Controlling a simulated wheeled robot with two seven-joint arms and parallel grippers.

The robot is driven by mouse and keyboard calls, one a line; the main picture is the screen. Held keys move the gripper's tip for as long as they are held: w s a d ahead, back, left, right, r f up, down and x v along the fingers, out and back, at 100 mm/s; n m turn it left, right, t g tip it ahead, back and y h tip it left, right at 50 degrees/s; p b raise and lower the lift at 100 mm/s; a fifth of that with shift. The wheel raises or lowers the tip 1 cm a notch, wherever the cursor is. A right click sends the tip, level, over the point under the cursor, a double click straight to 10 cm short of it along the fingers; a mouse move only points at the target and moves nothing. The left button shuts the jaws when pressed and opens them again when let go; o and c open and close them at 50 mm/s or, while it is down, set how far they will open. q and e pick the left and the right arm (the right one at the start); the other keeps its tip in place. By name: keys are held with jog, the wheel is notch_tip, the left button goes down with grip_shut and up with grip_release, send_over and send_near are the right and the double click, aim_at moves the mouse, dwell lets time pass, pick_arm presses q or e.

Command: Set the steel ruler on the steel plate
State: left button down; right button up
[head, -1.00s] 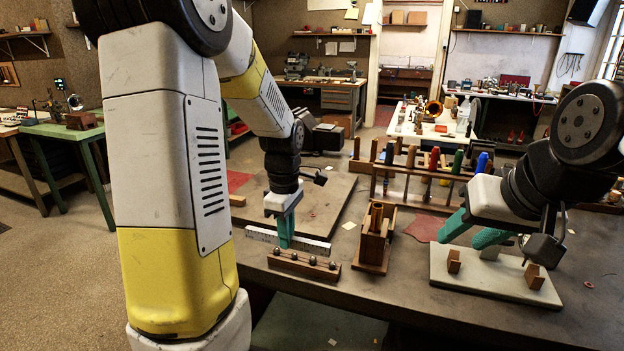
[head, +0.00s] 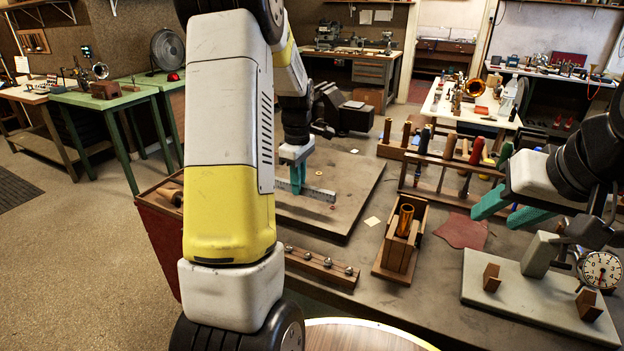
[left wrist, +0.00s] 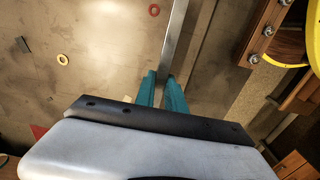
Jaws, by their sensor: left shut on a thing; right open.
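The steel ruler (head: 319,192) is a thin pale strip, partly hidden by my left arm in the head view. My left gripper (head: 298,188) is shut on it, fingers pointing down. The ruler is over the near part of the flat brownish-grey steel plate (head: 345,220); I cannot tell whether it touches. In the left wrist view the ruler (left wrist: 178,40) runs away from the fingers (left wrist: 161,92), near the edge of the plate (left wrist: 100,85).
Washers lie on the plate, one red (left wrist: 154,9) and one yellow (left wrist: 63,59). A wooden block with steel balls (head: 320,265) is in front. A wooden box with a brass tube (head: 404,220) and a tool rack (head: 450,175) stand to the right. A dial gauge (head: 601,270) is at far right.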

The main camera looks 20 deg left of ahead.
aim_at(294, 197)
pick_arm(q)
jog(key=w+a, duration=0.3)
jog(key=shift+w+f, duration=0.2)
jog(key=shift+f, duration=1.75)
jog(key=shift+f, duration=0.1)
jog(key=c, duration=1.4)
grip_release()
